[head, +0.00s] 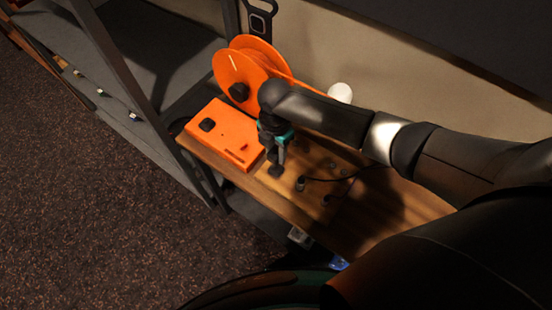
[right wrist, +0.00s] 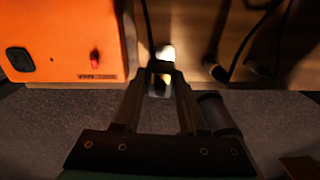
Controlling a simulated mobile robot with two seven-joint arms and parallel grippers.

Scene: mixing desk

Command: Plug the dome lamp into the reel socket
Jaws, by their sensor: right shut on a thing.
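My right gripper (head: 277,160) points down over the wooden desk, just right of the orange box. It is shut on a small plug (right wrist: 164,54), which is mostly hidden between the fingers; a dark cord runs up from there in the right wrist view. Which lamp the cord leads to cannot be told. The orange box (head: 222,133) has a black socket (head: 207,125) on top, and the socket also shows at the left in the right wrist view (right wrist: 19,59). A white rounded thing (head: 340,92), perhaps the dome lamp, stands behind my arm. My left gripper is out of view.
An orange cable reel (head: 238,72) stands behind the box. Other dark plugs (head: 301,183) with cords stand on the desk (head: 320,208), right of the gripper. A grey shelf rack (head: 170,55) is at the left. The desk's front edge is close to the gripper.

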